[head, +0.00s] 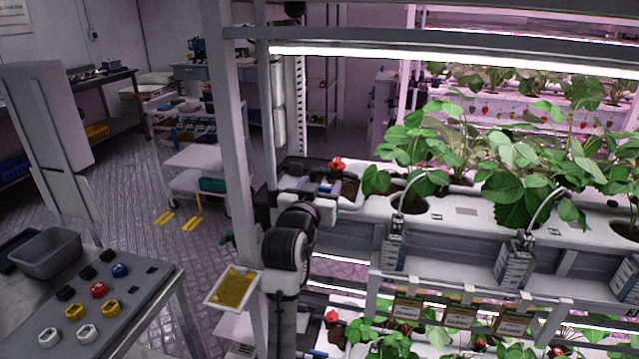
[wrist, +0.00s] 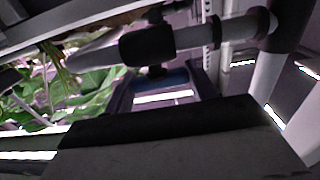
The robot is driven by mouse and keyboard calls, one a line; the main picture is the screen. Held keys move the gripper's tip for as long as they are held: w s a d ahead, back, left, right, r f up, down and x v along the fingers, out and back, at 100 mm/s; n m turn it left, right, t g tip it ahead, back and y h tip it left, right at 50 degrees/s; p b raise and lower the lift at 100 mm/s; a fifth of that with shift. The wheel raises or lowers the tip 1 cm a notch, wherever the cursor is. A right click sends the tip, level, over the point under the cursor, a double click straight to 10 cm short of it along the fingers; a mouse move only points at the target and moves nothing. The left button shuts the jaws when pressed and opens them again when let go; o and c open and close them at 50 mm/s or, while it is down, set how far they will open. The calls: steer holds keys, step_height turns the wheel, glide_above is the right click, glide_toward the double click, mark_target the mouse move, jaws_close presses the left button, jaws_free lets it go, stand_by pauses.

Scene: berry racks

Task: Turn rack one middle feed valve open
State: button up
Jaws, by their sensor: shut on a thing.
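In the wrist view a pale pipe with a black valve body (wrist: 147,45) crosses the upper middle. A blue valve handle (wrist: 172,78) sits below it, partly hidden behind my gripper (wrist: 165,112). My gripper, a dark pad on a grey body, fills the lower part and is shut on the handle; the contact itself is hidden. A red valve knob (head: 337,162) shows on the upper tier, another red knob (head: 331,316) on the lower tier.
The rack's upright post (head: 232,130) stands close left of my arm. A yellow sticky card (head: 233,287) hangs beside it. Strawberry plants (head: 510,165) fill the trough at right. A table with coloured knobs (head: 140,290) is at lower left; the floor behind it is open.

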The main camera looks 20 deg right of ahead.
steer(key=shift+n+y, duration=0.3)
steer(key=shift+y, duration=0.1)
steer(key=o, duration=1)
steer(key=b+v, duration=0.1)
steer(key=v, duration=0.3)
steer(key=b+v, duration=0.1)
steer(key=v, duration=0.4)
steer(key=b+v, duration=0.1)
steer(key=v, duration=0.4)
steer(key=shift+d+f, duration=0.1)
steer(key=shift+f, duration=0.2)
